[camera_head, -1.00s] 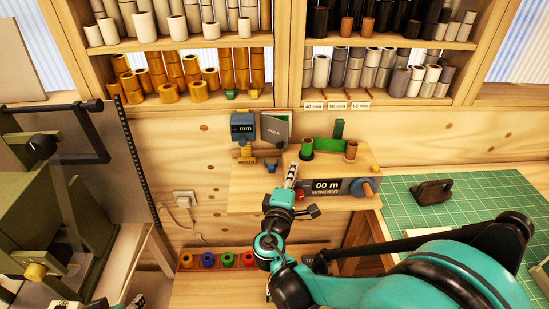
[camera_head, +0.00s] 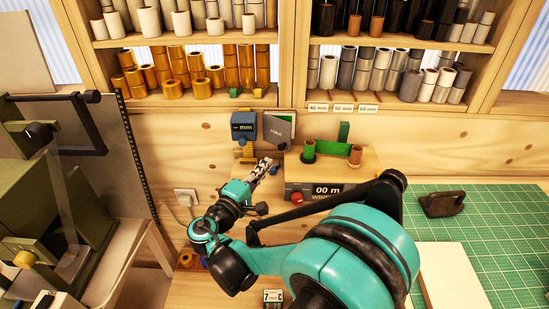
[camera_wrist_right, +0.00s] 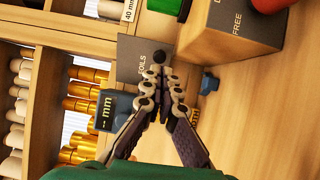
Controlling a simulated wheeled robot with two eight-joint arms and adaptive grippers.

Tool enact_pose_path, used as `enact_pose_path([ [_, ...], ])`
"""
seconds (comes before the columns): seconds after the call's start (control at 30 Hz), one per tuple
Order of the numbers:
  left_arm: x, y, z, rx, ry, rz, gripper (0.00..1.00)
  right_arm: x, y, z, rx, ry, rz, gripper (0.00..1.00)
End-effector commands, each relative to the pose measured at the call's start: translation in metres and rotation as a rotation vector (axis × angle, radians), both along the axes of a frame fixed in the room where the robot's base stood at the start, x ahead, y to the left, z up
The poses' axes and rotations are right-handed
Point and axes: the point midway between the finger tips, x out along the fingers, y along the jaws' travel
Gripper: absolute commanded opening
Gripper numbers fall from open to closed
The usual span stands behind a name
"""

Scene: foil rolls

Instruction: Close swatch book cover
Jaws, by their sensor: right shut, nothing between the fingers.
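The swatch book (camera_head: 278,130) is a grey booklet marked with lettering, standing at the back wall beside a blue gauge. In the right wrist view its dark grey cover (camera_wrist_right: 130,52) reads "FOILS" and lies just beyond my fingertips. My right gripper (camera_head: 266,164) is shut and empty, below and slightly left of the book in the head view. In the wrist view the gripper's (camera_wrist_right: 160,76) closed tips overlap the cover's lower edge; I cannot tell whether they touch. How far the cover stands open is unclear. My left gripper is not clearly visible.
The blue "mm" gauge (camera_head: 244,125) stands left of the book and shows close by in the wrist view (camera_wrist_right: 112,110). The winder (camera_head: 325,188) with a green roll (camera_head: 308,152) is on the right. Shelves of rolls are above. A green cutting mat (camera_head: 490,220) lies right.

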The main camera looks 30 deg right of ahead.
Motion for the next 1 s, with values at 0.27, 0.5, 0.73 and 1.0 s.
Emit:
enact_pose_path([
  [0.27, 0.000, 0.000, -0.013, 0.000, 0.000, 0.000, 0.51, 0.021, -0.039, 0.000, 0.000, 0.000, -0.003, 0.00],
  [0.5, 0.000, 0.000, -0.014, 0.000, 0.000, 0.000, 0.51, 0.027, -0.048, 0.002, 0.000, 0.000, 0.000, 0.00],
  [0.73, 0.000, 0.000, -0.014, 0.000, 0.000, 0.000, 0.51, 0.027, -0.048, 0.002, 0.000, 0.000, 0.001, 0.00],
  [1.0, 0.000, 0.000, -0.010, 0.000, 0.000, 0.000, 0.51, 0.025, -0.084, 0.003, 0.000, 0.000, -0.004, 0.00],
])
